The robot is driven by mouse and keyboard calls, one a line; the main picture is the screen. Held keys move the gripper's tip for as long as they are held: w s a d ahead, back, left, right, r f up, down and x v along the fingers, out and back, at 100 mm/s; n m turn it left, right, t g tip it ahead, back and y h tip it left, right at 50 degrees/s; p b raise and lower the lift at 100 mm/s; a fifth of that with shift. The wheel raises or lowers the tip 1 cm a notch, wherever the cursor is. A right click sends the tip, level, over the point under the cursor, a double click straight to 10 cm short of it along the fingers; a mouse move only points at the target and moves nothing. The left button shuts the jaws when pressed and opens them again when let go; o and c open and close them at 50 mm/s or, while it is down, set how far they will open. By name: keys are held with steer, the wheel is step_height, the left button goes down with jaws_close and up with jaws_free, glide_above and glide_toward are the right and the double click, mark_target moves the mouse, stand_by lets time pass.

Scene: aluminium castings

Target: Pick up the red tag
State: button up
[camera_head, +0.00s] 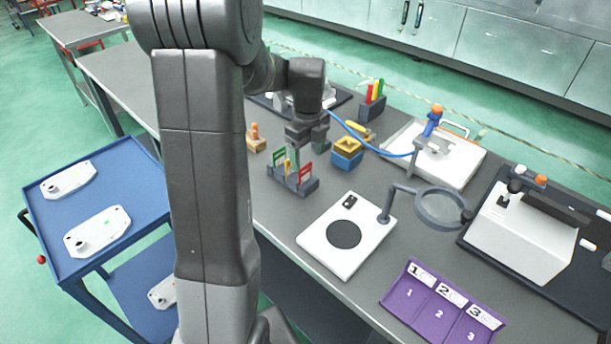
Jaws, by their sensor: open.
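A red tag (306,171) stands upright at the right end of a small dark grey rack (301,186) on the grey bench. A green tag (279,162) and a thin yellow piece (289,167) stand in the same rack, to its left. My gripper (307,148) points down just above and behind the rack. Its jaws are open, with no tag seen between them. The gap between the fingertips and the tags is hard to judge from this angle.
Another dark holder (371,108) with red, yellow and green pieces stands at the back. A blue cart (135,225) stands left.

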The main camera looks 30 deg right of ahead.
mark_target(305, 171)
steer(key=shift+a+f+p, duration=0.2)
steer(key=shift+f, duration=1.3)
steer(key=shift+a+f+p, duration=0.15)
steer(key=shift+a+f, duration=0.05)
steer(key=shift+f, duration=1.25)
steer(key=c, duration=1)
steer(key=shift+c, duration=0.2)
